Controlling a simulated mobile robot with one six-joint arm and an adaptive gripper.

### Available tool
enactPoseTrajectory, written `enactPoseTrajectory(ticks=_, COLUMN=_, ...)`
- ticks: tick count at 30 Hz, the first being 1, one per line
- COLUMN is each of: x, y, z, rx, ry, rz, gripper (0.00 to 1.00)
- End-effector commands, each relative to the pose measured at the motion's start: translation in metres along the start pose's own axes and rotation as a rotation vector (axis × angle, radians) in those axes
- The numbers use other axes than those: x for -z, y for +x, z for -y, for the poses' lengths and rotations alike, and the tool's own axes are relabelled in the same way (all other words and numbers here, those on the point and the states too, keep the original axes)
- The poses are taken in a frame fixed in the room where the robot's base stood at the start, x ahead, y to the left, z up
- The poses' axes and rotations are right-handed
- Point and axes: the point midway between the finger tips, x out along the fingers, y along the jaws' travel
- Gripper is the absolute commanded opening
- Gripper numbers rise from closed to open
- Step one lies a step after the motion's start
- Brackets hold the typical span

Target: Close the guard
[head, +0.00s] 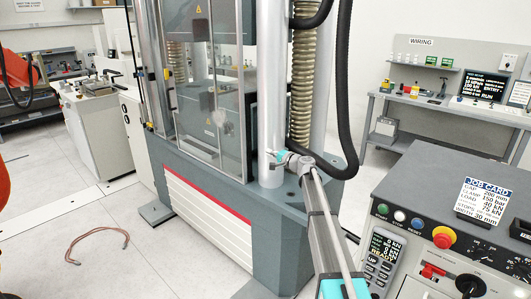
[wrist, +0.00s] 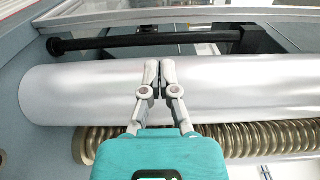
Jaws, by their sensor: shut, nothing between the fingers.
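The guard (head: 232,100), a clear panel in a grey frame, stands on the front of the tall testing machine in the head view. I cannot tell for sure whether it is fully shut. My gripper (head: 274,158) is at the lower part of the silver column, right of the guard. In the wrist view my gripper (wrist: 160,76) is shut and empty, its fingertips in front of the silver column (wrist: 85,88). I cannot tell whether they touch it. A black bar (wrist: 140,44), possibly a handle, runs beyond the column, partly against a framed clear panel.
A control console (head: 440,190) with a red button stands at right. A reddish cable (head: 98,236) lies on otherwise clear floor at left. A wiring bench (head: 450,105) stands behind.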

Motion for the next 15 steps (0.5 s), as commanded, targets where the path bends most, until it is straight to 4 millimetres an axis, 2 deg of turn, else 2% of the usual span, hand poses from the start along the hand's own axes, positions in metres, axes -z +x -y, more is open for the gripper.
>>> enactPoseTrajectory(ticks=11, x=-0.002, y=0.000, z=0.000, rx=-0.002, ry=-0.002, rz=0.003, gripper=0.00)
enactPoseTrajectory(ticks=15, x=-0.012, y=-0.005, z=-0.004, rx=-0.023, ry=-0.020, rz=0.019, gripper=0.00)
